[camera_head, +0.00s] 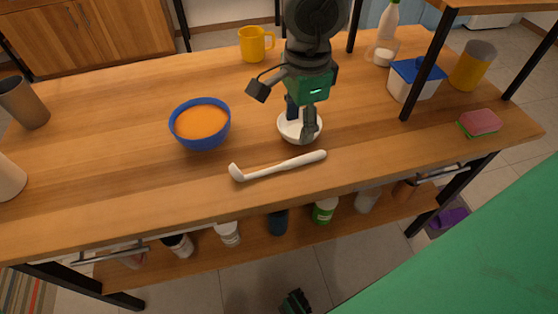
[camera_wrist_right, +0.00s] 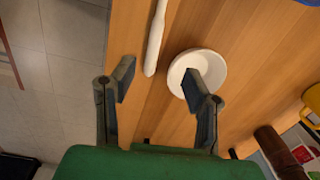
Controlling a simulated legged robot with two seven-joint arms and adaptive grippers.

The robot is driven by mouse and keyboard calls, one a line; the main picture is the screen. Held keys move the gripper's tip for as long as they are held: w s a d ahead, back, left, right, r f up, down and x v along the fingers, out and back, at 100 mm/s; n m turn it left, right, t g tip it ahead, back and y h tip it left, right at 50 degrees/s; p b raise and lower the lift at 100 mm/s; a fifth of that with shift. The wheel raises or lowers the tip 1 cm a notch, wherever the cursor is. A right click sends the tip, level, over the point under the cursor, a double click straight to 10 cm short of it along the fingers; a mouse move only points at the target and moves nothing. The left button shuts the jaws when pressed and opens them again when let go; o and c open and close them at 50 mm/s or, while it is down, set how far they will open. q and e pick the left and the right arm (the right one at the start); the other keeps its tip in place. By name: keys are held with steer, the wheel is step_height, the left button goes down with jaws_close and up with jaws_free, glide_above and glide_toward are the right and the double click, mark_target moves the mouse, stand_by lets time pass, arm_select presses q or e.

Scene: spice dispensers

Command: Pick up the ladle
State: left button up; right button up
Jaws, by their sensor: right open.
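The white ladle (camera_head: 278,166) lies on the wooden table near its front edge, its head at the left and its handle to the right. The handle also shows at the top of the right wrist view (camera_wrist_right: 155,40). My right gripper (camera_head: 285,110) is open and empty, over and behind a small white bowl (camera_head: 289,127), beyond the ladle. In the right wrist view the gripper (camera_wrist_right: 158,84) has its fingers spread. The right finger overlaps the white bowl (camera_wrist_right: 213,68), and the handle end appears in the gap between the fingers.
A blue bowl with orange contents (camera_head: 200,123) stands left of the white bowl. A yellow mug (camera_head: 253,45), a blue-lidded container (camera_head: 412,80) and a sponge (camera_head: 479,123) stand farther out. Several bottles sit on the shelf below. The tabletop left of the ladle is clear.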

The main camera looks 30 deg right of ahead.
steer(key=b, duration=0.1)
glide_above(288, 162)
steer(key=f, duration=0.4)
steer(key=shift+w+d+f, duration=0.25)
steer(key=shift+d+f, duration=0.05)
steer(key=shift+d, duration=0.05)
steer(key=shift+a+f, duration=0.15)
steer(key=shift+a, duration=0.15)
steer(key=shift+a+f+b, duration=0.15)
steer(key=shift+f+b, duration=0.05)
steer(key=shift+b, duration=0.2)
steer(key=f, duration=0.1)
steer(key=d+f+b, duration=0.1)
steer(key=f, duration=0.1)
steer(key=f+b, duration=0.1)
steer(key=f, duration=0.1)
steer(key=shift+s+d, duration=0.15)
steer(key=shift+s, duration=0.15)
steer(key=shift+d, duration=0.1)
steer(key=shift+a, duration=0.3)
arm_select(q)
steer(key=f, duration=0.2)
steer(key=a+f, duration=0.1)
steer(key=f, duration=0.2)
steer(key=shift+a+f, duration=0.2)
arm_select(e)
steer(key=shift+a+r, duration=0.1)
steer(key=shift+a, duration=0.25)
jaws_close()
